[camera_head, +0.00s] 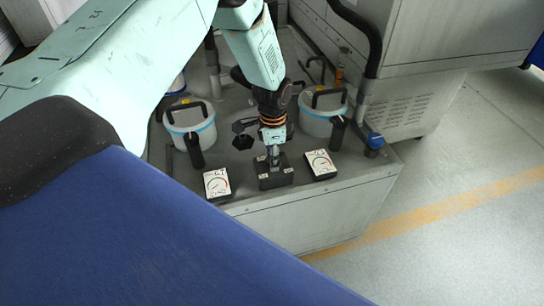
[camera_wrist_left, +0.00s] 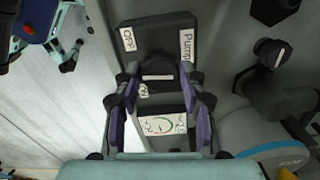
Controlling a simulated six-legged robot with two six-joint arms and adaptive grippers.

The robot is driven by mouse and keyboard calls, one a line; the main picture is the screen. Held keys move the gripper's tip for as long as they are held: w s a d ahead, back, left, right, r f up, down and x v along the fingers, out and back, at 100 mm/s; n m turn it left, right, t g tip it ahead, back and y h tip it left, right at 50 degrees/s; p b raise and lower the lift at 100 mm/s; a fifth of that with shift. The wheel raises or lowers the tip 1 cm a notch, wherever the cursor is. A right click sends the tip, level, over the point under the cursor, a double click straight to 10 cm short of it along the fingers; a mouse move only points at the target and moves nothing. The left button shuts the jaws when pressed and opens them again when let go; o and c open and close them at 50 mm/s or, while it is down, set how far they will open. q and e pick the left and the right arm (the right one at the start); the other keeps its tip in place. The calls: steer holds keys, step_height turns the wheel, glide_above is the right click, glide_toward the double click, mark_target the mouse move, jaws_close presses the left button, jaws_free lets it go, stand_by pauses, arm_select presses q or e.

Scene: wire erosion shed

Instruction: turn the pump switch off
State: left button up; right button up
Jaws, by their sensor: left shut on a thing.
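The pump switch (camera_head: 276,181) is a dark box with small white labels near the front edge of the grey bench top. In the left wrist view the box (camera_wrist_left: 160,35) carries labels reading OFF, Pump and ON. My left gripper (camera_head: 272,156) points down over the box. In the left wrist view its two fingers (camera_wrist_left: 158,75) are closed on a dark part of the switch, probably its lever, between them. My right gripper is in neither view.
White gauges flank the switch, a left gauge (camera_head: 217,183) and a right gauge (camera_head: 320,164). Behind them stand a left white bucket (camera_head: 190,122) and a right white bucket (camera_head: 318,122), with black handles close by. A grey cabinet (camera_head: 440,45) rises at right. Open floor (camera_head: 470,230) lies beyond the bench.

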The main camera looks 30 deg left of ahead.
arm_select(q)
steer(key=m, duration=0.4)
steer(key=m+b, duration=0.1)
steer(key=m, duration=0.1)
steer(key=shift+w+d+r, duration=0.1)
steer(key=shift+w+d, duration=0.05)
steer(key=shift+w, duration=0.1)
steer(key=shift+m, duration=0.4)
steer(key=o, duration=1.1)
steer(key=shift+s, duration=0.2)
steer(key=shift+o, duration=0.2)
step_height(320, 180, up, 12)
